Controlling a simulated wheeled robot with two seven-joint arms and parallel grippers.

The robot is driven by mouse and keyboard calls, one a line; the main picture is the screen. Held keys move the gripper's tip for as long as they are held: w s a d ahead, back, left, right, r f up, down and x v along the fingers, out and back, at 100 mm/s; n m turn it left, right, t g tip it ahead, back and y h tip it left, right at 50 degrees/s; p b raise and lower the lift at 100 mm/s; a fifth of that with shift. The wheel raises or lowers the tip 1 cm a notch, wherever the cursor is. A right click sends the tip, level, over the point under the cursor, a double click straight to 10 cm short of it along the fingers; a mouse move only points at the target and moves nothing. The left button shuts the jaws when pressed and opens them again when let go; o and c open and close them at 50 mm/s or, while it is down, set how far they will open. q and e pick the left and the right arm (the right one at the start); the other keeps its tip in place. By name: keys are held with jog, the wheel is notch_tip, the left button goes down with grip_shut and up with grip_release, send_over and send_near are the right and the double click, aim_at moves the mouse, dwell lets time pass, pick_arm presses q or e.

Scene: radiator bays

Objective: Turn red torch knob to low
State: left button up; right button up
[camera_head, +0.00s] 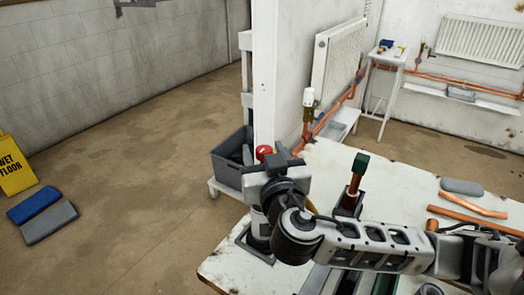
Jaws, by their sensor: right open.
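The red torch knob (263,151) shows as a small red cap near the table's left corner, at the foot of the white post. My right arm reaches in from the right, and my right gripper (279,160) is at the knob, its dark fingers close beside it. The gripper is open. I cannot tell whether a finger touches the knob. The torch body below is mostly hidden by my gripper and wrist. The knob's setting marks cannot be seen. My left gripper is not in view.
The torch stands on the worn white table (405,180). A green-topped copper piece (355,180) stands upright behind my forearm. Copper pipes (470,205) and a grey pad (461,187) lie at the right. A grey bin (228,165) and the white post (264,75) are close behind the gripper.

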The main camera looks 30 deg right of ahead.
jog(key=c, duration=0.9)
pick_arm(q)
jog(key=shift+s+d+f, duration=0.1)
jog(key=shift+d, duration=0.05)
pick_arm(e)
jog(key=shift+c, duration=0.2)
jog(key=shift+f+n+y+b, duration=0.15)
jog(key=shift+n+y+b, duration=0.25)
jog(key=shift+y+b, duration=0.2)
jog(key=shift+d+f+n+t+y+b, duration=0.1)
jog(key=shift+n+t+y+b, duration=0.2)
jog(key=shift+n+y+b, duration=0.5)
jog(key=n+y+b, duration=0.1)
jog(key=n+y, duration=0.1)
jog(key=y, duration=0.2)
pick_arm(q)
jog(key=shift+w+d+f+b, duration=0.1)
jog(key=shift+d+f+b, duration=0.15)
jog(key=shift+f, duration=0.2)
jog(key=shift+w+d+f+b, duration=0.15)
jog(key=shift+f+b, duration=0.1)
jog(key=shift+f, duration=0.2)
pick_arm(e)
jog(key=shift+r+n+g+y, duration=0.15)
jog(key=shift+n+g+y, duration=0.15)
jog(key=shift+n+y, duration=0.6)
jog(key=shift+r+n+g+y, duration=0.1)
jog(key=shift+n+g+y, duration=0.3)
jog(key=shift+y, duration=0.8)
jog(key=shift+n+y, duration=0.3)
